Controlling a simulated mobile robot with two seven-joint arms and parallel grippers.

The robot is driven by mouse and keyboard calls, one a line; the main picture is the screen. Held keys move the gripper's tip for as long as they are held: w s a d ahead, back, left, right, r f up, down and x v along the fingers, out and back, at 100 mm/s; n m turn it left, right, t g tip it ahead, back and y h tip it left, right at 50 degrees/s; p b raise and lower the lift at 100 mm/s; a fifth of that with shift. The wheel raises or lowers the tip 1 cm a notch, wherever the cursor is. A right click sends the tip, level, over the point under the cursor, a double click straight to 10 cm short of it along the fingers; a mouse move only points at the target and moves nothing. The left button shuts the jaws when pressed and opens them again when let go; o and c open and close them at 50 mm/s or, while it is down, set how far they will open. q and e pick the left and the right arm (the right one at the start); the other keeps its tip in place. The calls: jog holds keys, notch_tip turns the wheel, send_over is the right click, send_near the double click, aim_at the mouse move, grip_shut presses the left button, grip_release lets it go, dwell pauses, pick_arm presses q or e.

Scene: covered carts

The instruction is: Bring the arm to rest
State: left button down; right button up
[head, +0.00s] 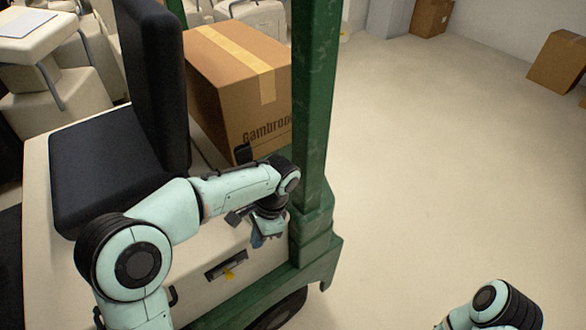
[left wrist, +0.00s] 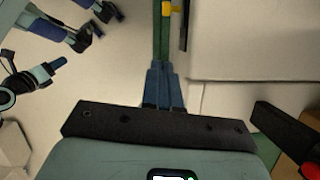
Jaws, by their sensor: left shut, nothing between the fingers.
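My left arm reaches in from the left in the head view, in front of a covered cart. My left gripper (head: 266,236) points down beside the cart's cream side, near the foot of its green post. In the left wrist view its blue fingers (left wrist: 163,88) are together with nothing between them. Part of my right arm (head: 490,305) shows at the bottom right of the head view, and its gripper is outside that picture.
The cart's green post (head: 313,110) stands close beside my left gripper. A cardboard box (head: 235,75) and a black padded seat (head: 100,165) are on the cart. More boxes (head: 432,17) lie at the back. The floor (head: 440,160) on the right is clear.

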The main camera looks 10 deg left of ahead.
pick_arm(q)
jog(key=s+d+f+n+h, duration=0.1)
jog(key=s+d+f+h, duration=0.1)
jog(key=f, duration=0.6)
jog(key=s+d+f+n+h, duration=0.2)
jog(key=f, duration=0.5)
jog(key=s+d+f+n+h, duration=0.1)
jog(key=s+d+f, duration=0.15)
jog(key=f, duration=0.55)
jog(key=s+f+n+t+h, duration=0.1)
jog(key=s+f+n, duration=0.8)
jog(key=s+f, duration=0.3)
jog(key=shift+s+a+n+t+h, duration=0.3)
jog(key=shift+s+n+t, duration=0.1)
jog(key=shift+s, duration=0.45)
jog(key=shift+f, duration=0.1)
